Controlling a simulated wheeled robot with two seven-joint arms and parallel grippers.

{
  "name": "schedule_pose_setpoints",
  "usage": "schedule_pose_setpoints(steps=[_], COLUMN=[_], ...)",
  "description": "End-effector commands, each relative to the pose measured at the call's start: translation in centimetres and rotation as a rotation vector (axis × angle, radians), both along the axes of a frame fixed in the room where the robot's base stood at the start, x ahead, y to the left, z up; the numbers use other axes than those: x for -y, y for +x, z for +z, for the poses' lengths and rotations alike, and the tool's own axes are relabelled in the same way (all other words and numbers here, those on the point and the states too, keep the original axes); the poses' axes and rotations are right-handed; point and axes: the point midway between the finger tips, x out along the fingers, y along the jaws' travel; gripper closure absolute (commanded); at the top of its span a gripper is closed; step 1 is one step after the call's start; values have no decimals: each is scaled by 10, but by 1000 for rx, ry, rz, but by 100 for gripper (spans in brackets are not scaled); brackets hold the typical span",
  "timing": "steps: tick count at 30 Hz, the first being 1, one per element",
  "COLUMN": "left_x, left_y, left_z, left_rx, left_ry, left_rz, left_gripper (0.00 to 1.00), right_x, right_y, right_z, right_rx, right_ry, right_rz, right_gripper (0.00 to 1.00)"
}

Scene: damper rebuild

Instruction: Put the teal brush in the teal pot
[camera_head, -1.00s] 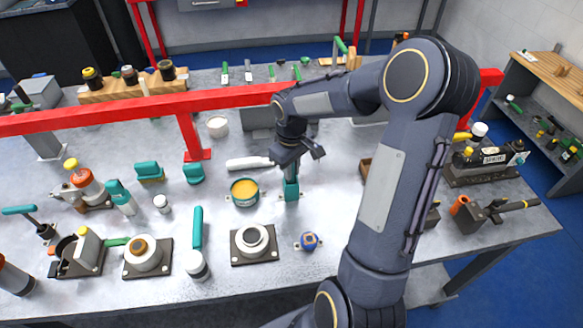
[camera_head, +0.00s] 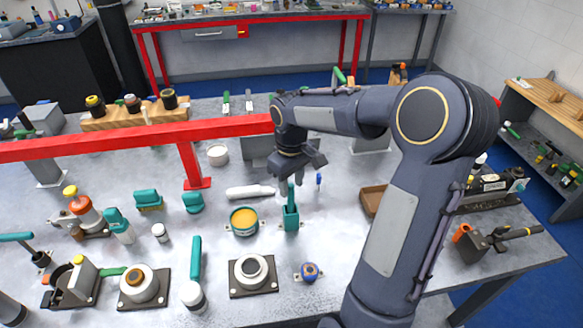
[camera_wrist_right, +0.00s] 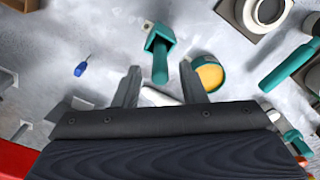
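The teal pot (camera_head: 291,222) stands on the grey bench, right of a round teal tin with yellow contents. The teal brush (camera_head: 291,194) stands in the pot with its handle sticking up out of the opening. In the right wrist view, the brush handle (camera_wrist_right: 160,68) comes out of the pot (camera_wrist_right: 158,36) towards the camera. My right gripper (camera_wrist_right: 159,84) is open, its fingers apart on either side of the handle's end with a gap on both sides. In the head view, my right gripper (camera_head: 297,174) is just above the brush. My left gripper is not in view.
The round tin (camera_head: 244,221) is close on the pot's left. A white bottle-like object (camera_head: 250,192) lies behind it, and a blue screwdriver (camera_head: 318,181) is to the right. A red rail (camera_head: 130,140) crosses behind. A white ring part on a dark plate (camera_head: 252,270) is in front.

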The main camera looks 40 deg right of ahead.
Motion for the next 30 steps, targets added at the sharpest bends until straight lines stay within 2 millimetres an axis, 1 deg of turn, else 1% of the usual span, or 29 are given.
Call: schedule_pose_setpoints(steps=[1, 6, 11, 14, 17, 20, 22, 27, 30], left_x=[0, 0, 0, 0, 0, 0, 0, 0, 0], left_y=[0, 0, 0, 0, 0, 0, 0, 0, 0], left_z=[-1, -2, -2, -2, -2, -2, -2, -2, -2], left_rx=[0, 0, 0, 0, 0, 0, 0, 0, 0], left_ry=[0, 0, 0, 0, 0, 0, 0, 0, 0], left_rz=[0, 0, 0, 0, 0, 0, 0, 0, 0], left_gripper=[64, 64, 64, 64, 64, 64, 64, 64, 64], right_x=[0, 0, -1, -5, -20, -43, -61, -101, -121], right_y=[1, 1, 0, -7, -25, -54, -78, -132, -156], right_z=[12, 43, 58, 65, 75, 83, 84, 75, 65], right_rx=[6, 3, 2, 15, 58, 128, 186, 316, 375], right_ry=[-1, -1, 1, 5, 20, 56, 93, 213, 285], right_rz=[0, 0, 0, -4, -17, -48, -77, -157, -202], right_gripper=[62, 62, 62, 62, 62, 62, 62, 62, 62])
